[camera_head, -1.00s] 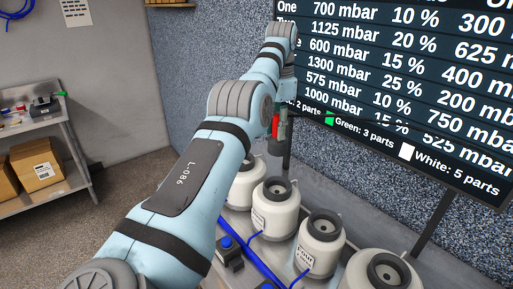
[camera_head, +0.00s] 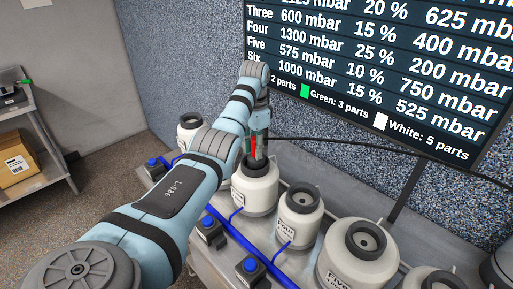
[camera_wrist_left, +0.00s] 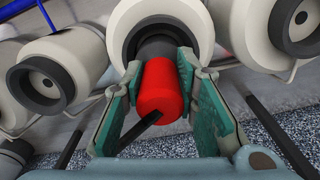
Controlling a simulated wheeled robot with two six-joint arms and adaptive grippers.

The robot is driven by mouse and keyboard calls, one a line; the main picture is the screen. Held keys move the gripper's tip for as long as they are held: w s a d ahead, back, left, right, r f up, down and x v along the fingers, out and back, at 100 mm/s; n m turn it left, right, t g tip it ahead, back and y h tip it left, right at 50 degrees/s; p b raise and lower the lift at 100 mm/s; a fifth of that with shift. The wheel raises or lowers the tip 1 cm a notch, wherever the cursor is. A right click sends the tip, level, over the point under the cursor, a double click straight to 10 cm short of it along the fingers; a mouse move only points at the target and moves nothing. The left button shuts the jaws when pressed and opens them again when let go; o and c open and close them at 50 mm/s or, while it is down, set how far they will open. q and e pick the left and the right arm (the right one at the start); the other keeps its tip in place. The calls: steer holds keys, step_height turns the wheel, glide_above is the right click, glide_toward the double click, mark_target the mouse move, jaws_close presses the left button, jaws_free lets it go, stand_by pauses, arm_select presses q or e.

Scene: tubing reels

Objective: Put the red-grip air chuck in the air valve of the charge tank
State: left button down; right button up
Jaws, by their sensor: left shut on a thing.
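My left gripper (camera_head: 259,143) is shut on the red-grip air chuck (camera_head: 253,147) and holds it upright over a white tank (camera_head: 257,188) with a dark neck. In the left wrist view the red grip (camera_wrist_left: 158,90) sits between the green-padded fingers of the gripper (camera_wrist_left: 160,72). The chuck's dark front end points at the dark ring of the white tank (camera_wrist_left: 205,28) and overlaps it. I cannot tell whether it is in the opening or just above it. My right gripper is not in view.
Similar white tanks stand on both sides, one marked Four (camera_head: 300,215) and one marked Five (camera_head: 355,260). Small boxes with blue knobs (camera_head: 252,267) and a blue pipe (camera_head: 232,238) run along the front. A black hose (camera_head: 350,145) trails right below the wall board (camera_head: 390,70).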

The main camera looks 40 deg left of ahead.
arm_select(q)
steer(key=c, duration=1.3)
jaws_free()
step_height(320, 180, up, 8)
steer(key=shift+f, duration=0.2)
step_height(320, 180, up, 4)
steer(key=shift+f, duration=0.1)
steer(key=shift+s+r, duration=0.1)
steer(key=shift+r, duration=0.25)
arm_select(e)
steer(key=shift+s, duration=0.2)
arm_select(q)
steer(key=shift+a, duration=0.1)
steer(key=shift+f, duration=0.1)
